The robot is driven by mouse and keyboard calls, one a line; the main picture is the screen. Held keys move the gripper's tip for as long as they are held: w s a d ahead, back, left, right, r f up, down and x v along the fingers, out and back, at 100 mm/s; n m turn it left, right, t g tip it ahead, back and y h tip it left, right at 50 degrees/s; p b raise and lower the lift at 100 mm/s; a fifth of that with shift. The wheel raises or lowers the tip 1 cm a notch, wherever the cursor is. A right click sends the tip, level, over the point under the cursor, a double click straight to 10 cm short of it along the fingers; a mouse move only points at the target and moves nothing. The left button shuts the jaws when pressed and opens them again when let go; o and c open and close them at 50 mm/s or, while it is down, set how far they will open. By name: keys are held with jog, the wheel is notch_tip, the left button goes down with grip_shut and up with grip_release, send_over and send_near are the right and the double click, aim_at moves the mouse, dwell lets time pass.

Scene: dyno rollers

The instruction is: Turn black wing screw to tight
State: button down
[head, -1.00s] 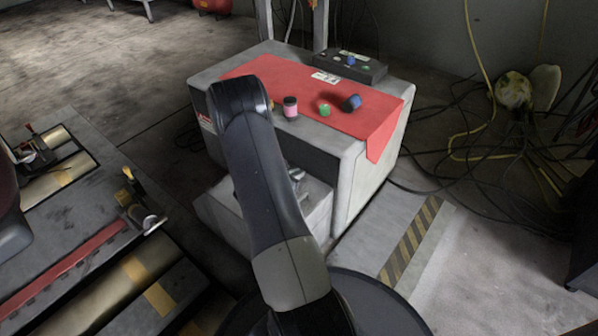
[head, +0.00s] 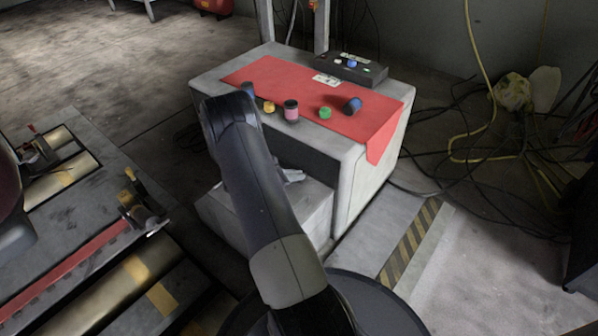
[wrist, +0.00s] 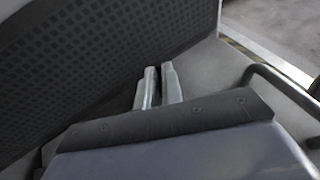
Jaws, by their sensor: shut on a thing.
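My gripper (wrist: 158,85) is at the middle of the wrist view, with its two light grey fingers close together. A thin dark strip shows between them. It fits the black wing screw, but the fingers hide most of it and its wing angle cannot be told. The fingertips are beside a dark perforated panel (wrist: 80,70). In the head view my gripper (head: 292,177) is partly hidden behind my arm, low at the front of the grey cabinet (head: 350,200).
A red mat (head: 300,85) covers the cabinet top, with a pink jar (head: 291,110), green jar (head: 325,112), blue jar (head: 352,105) and yellow jar (head: 268,107) on it. A control box (head: 350,68) stands behind. Rollers (head: 120,280) lie at left. A curved bar (wrist: 285,90) is right of my gripper.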

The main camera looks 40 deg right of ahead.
jog(key=m+g+y, duration=0.1)
jog(key=m+g, duration=0.1)
jog(key=m+g+y, duration=0.1)
jog(key=m+g, duration=0.1)
jog(key=shift+w+d+f+m+g+y+b, duration=0.1)
jog(key=shift+d+f+m+g+y+b, duration=0.05)
jog(key=shift+m+g+y+b, duration=0.2)
jog(key=shift+d+m+g+y+b, duration=0.1)
jog(key=shift+m+g+y+b, duration=0.3)
jog(key=shift+m+g+y, duration=1.25)
jog(key=shift+m+y, duration=0.3)
jog(key=shift+m, duration=0.1)
jog(key=c, duration=1.6)
grip_release()
jog(key=shift+o, duration=0.2)
jog(key=shift+w, duration=0.1)
jog(key=shift+r, duration=0.2)
jog(key=shift+s+a+r+p+v, duration=0.1)
jog(key=shift+p+v, duration=0.3)
jog(key=shift+v, duration=0.8)
jog(key=shift+s+a+r+p+v, duration=0.1)
jog(key=shift+p+v, duration=0.3)
jog(key=shift+v, duration=0.8)
jog(key=shift+a+p+v, duration=0.1)
jog(key=shift+p+v, duration=0.3)
jog(key=shift+v, duration=0.8)
